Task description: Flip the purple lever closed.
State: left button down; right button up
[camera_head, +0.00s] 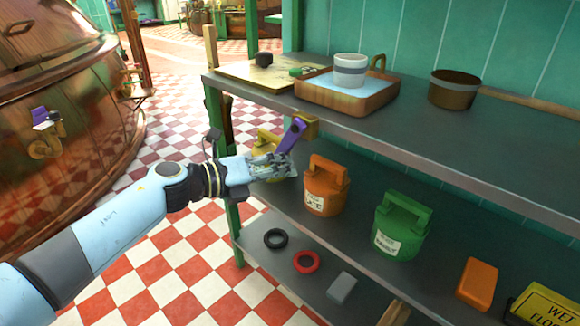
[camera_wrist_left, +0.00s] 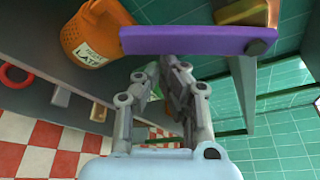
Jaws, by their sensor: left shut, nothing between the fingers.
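A purple lever (camera_head: 291,136) stands tilted at the shelf's left end, its dark round end up and to the right. In the left wrist view the lever (camera_wrist_left: 185,40) is a long purple bar across the top, with the dark round end at right. My left gripper (camera_head: 280,165) is shut and empty, just below the lever in the head view. In the wrist view my left gripper's fingertips (camera_wrist_left: 162,68) are close to the bar's lower edge; I cannot tell whether they touch. My right gripper is not in view.
An orange canister (camera_head: 325,188) stands just right of my left gripper, with a green canister (camera_head: 400,228) farther right. The upper shelf (camera_head: 405,125) lies above. A copper kettle (camera_head: 60,150) at left bears another purple handle (camera_head: 39,114). Checkered floor lies between.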

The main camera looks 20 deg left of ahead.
pick_arm(q)
jog(key=w+a+r+m+y+p, duration=0.2)
jog(key=a+r+m+y+p, duration=0.1)
jog(key=a+r+m+p, duration=0.2)
jog(key=a+m+p, duration=0.1)
jog(key=m+p, duration=0.1)
jog(key=shift+w+r+m+y, duration=0.15)
jog(key=shift+r+m+y, duration=0.15)
jog(key=shift+y, duration=0.1)
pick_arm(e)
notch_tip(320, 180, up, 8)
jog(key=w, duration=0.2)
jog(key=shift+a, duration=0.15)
pick_arm(q)
jog(key=shift+a+r+p, duration=0.1)
jog(key=shift+p, duration=0.2)
